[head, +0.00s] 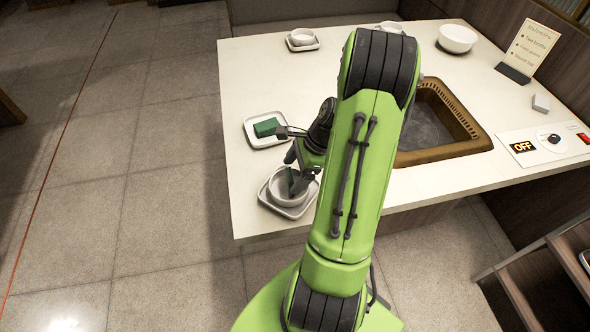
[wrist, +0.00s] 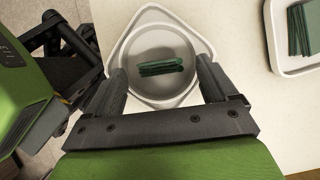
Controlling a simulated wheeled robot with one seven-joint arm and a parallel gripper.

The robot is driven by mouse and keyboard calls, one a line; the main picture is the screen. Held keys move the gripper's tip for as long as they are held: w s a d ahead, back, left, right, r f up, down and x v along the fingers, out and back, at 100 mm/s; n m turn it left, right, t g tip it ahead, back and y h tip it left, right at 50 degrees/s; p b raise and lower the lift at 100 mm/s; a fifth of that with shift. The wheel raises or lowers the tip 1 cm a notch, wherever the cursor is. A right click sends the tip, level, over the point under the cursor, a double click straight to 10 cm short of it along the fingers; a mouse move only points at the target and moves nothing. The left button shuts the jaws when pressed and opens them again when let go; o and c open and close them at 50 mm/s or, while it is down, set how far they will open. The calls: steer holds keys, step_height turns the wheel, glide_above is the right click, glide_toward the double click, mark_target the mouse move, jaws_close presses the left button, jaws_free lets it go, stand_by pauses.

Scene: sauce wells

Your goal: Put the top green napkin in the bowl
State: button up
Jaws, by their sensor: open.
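A white bowl (head: 276,185) stands on a small white square plate (head: 298,213) near the table's front left corner. In the wrist view, the bowl (wrist: 157,97) holds a folded dark green napkin (wrist: 160,69) lying inside it. A stack of green napkins (head: 265,127) rests on a white tray (head: 256,141) behind the bowl; it also shows at the right of the wrist view (wrist: 304,30). My gripper (head: 290,180) is open and empty over the bowl, its fingers on either side of the bowl and apart from the napkin in the wrist view (wrist: 162,75). My arm hides part of the table.
A brown-rimmed sunken grill (head: 445,153) lies right of my arm, with an OFF control panel (head: 548,141) beside it. A white bowl (head: 457,38), a sign (head: 532,47) and a cup on a saucer (head: 302,38) stand at the back. The table's left edge is near the tray.

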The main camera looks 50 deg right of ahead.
steer(key=shift+r, duration=0.1)
step_height(320, 180, up, 7)
steer(key=p, duration=0.7)
